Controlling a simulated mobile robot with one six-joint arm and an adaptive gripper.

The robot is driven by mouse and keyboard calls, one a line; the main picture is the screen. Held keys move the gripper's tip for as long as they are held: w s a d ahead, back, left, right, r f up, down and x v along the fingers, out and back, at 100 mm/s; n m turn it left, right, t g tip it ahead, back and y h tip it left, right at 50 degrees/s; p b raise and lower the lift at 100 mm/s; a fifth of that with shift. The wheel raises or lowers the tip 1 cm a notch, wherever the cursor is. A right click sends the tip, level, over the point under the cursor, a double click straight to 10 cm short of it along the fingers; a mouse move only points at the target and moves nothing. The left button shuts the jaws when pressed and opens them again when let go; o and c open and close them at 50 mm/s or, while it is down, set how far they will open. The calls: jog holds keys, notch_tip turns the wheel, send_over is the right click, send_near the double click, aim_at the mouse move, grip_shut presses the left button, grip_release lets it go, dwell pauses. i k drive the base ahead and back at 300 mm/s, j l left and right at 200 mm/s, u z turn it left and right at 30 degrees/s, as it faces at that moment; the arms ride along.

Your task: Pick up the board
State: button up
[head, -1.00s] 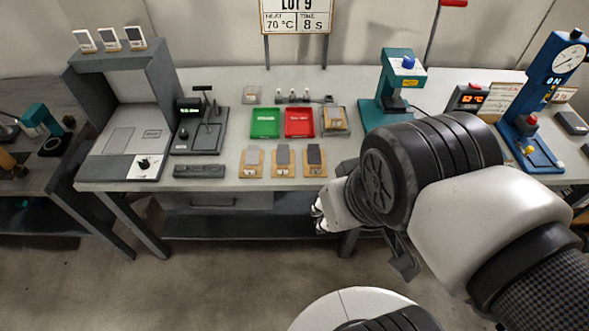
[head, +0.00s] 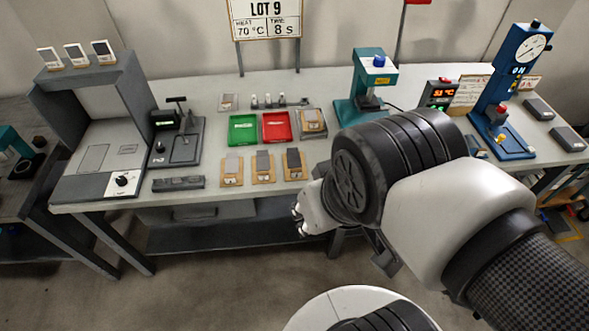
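Three small wooden boards with grey pads of different shades lie in a row near the bench's front edge: the left board (head: 232,171), the middle board (head: 263,167) and the right board (head: 294,164). I cannot tell which one the task means. My arm comes in from the right. My gripper (head: 303,214) is partly hidden behind my wrist, in front of the bench's edge and apart from the boards. Its fingers are too small and covered to read, and I see nothing held.
The green tray (head: 242,130) and red tray (head: 277,126) lie behind the boards. A dark lever device (head: 178,145) and grey arch stand (head: 100,150) are left. A teal press (head: 371,85) and blue gauge press (head: 506,100) stand right. Bare bench surrounds the boards.

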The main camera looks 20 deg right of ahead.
aim_at(293, 163)
jog(key=i+j+z, duration=0.55)
jog(key=j, duration=0.3)
jog(key=i, duration=0.1)
